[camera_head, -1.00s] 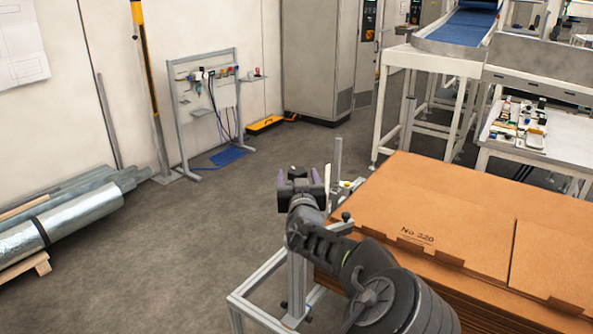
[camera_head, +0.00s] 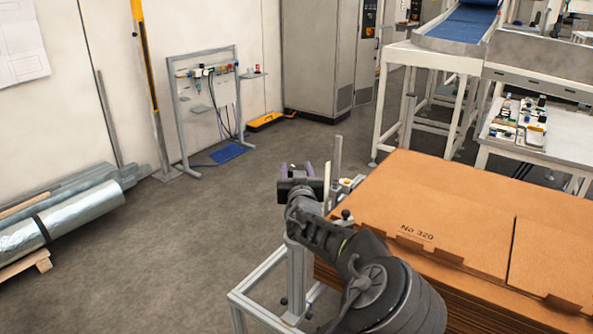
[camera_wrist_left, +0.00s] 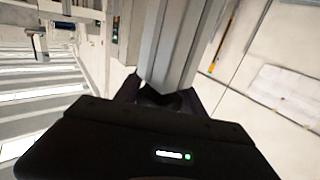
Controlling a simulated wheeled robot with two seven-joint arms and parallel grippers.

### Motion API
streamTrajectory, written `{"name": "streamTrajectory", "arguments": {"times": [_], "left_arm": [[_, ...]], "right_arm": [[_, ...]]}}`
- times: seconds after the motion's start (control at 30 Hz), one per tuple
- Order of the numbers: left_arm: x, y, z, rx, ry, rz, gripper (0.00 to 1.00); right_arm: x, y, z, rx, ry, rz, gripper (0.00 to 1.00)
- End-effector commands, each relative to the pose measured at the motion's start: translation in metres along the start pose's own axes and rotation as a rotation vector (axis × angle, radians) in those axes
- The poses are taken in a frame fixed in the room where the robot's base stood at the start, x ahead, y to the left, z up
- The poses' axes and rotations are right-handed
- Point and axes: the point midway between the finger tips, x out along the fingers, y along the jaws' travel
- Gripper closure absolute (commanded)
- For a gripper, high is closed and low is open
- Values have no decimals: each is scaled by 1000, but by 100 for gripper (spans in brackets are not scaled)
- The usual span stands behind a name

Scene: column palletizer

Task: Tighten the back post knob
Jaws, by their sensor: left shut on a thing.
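My left gripper (camera_head: 296,170) is at the upper part of the metal frame, beside an upright grey post (camera_head: 337,157). In the wrist view, the gripper (camera_wrist_left: 160,97) is shut on a small dark thing, which I take to be the back post knob (camera_wrist_left: 160,96), close against a grey metal post (camera_wrist_left: 175,45). The knob is mostly hidden by the fingers and gripper body. Another dark knob (camera_head: 346,214) shows lower on the frame, beside my arm. My right gripper is not in view.
A stack of brown cardboard sheets (camera_head: 440,205) stands close to the right of the frame (camera_head: 262,270). Wrapped rolls (camera_head: 60,215) lie on the floor at the left. A white workbench (camera_head: 540,145) is at the far right. The floor left of the frame is clear.

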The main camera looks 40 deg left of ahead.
Motion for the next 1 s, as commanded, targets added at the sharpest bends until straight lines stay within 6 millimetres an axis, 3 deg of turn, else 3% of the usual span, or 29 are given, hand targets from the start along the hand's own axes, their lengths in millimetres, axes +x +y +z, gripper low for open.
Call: {"name": "streamTrajectory", "arguments": {"times": [0.3,0.67,1.0], "left_arm": [[0,0,0,0,0,1,94],[0,0,1,-4,-2,37,94],[0,2,2,-14,2,195,94]], "right_arm": [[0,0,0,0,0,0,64],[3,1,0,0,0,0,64],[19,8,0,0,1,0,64]]}}
